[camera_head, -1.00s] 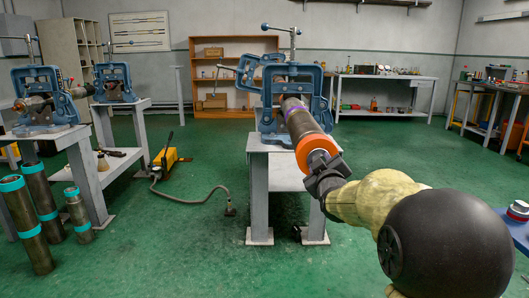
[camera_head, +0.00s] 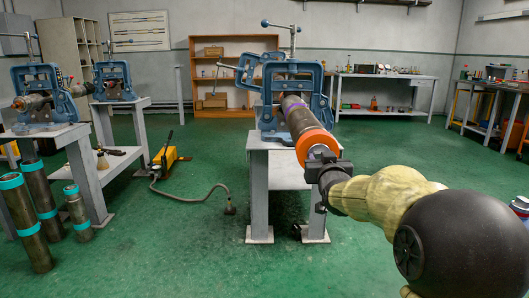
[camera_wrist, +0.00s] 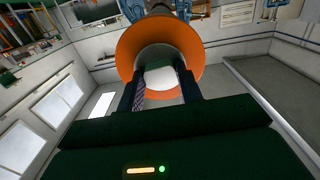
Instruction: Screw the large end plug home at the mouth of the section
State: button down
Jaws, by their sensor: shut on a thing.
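The pipe section (camera_head: 299,117) lies clamped in the blue vise (camera_head: 270,92), its mouth facing me. An orange ring (camera_head: 304,151) surrounds the mouth; it also shows large in the wrist view (camera_wrist: 186,38). The large end plug (camera_head: 321,151) is a pale metal piece at the middle of the ring; in the wrist view its light end (camera_wrist: 162,77) sits between my fingers. My gripper (camera_head: 322,165) is shut on the plug, in line with the pipe (camera_wrist: 162,88). The ring and my fingers hide the thread, so how deep the plug sits cannot be told.
A grey stand (camera_head: 259,195) carries the vise. Two more vises stand on benches at left, with dark teal-banded pipes (camera_head: 22,222) upright on the floor. A yellow pump (camera_head: 172,160) and its hose lie on the green floor. The floor at front centre is clear.

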jog(key=m+b, duration=0.2)
jog(key=m, duration=1.2)
jog(key=c, duration=1)
grip_release()
jog(key=shift+s+b, duration=0.65)
jog(key=shift+s, duration=0.45)
